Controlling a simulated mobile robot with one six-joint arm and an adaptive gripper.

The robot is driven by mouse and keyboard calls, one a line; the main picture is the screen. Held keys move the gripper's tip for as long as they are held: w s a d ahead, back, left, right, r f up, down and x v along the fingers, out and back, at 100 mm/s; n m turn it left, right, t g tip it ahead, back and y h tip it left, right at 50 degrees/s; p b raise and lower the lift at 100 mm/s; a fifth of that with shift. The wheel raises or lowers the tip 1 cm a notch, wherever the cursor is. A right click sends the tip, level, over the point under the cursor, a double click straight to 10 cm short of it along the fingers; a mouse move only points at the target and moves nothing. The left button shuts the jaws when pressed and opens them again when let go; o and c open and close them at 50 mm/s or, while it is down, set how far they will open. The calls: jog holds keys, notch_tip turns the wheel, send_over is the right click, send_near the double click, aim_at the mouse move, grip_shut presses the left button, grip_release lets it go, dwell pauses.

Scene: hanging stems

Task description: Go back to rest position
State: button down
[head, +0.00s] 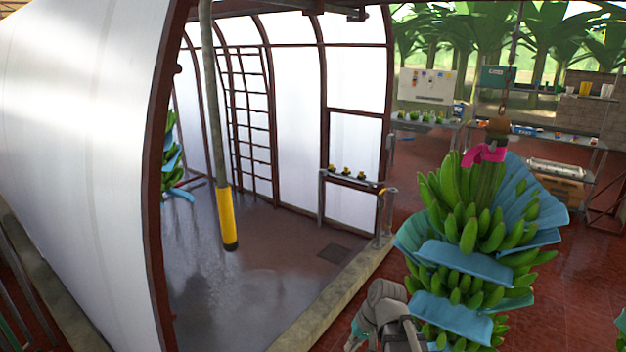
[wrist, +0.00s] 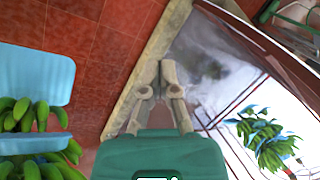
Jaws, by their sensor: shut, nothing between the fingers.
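My gripper (wrist: 166,72) shows in the wrist view, with its pale fingers drawn together and nothing between them. It points over the pale kerb between the red tiles and the grey floor. In the head view, a grey part of my arm (head: 385,312) stands at the bottom centre, left of the near banana stem; the fingertips cannot be made out there. The near banana stem (head: 470,215) hangs with green fruit and blue sheets between its hands. It also shows at the left of the wrist view (wrist: 30,115), apart from my gripper.
A yellow-sleeved post (head: 227,215) hangs inside the arched white enclosure (head: 290,110). A second banana stem (head: 170,165) hangs at its far left, also seen in the wrist view (wrist: 268,142). Shelves and tables (head: 545,140) stand at the back right. The grey floor is mostly clear.

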jog(key=s+d+f+h+b, duration=0.2)
jog(key=s+d+f+h, duration=0.1)
jog(key=d, duration=0.4)
jog(key=shift+s+d+f+h, duration=0.15)
jog(key=shift+s+f+h, duration=0.1)
jog(key=shift+f+h, duration=0.55)
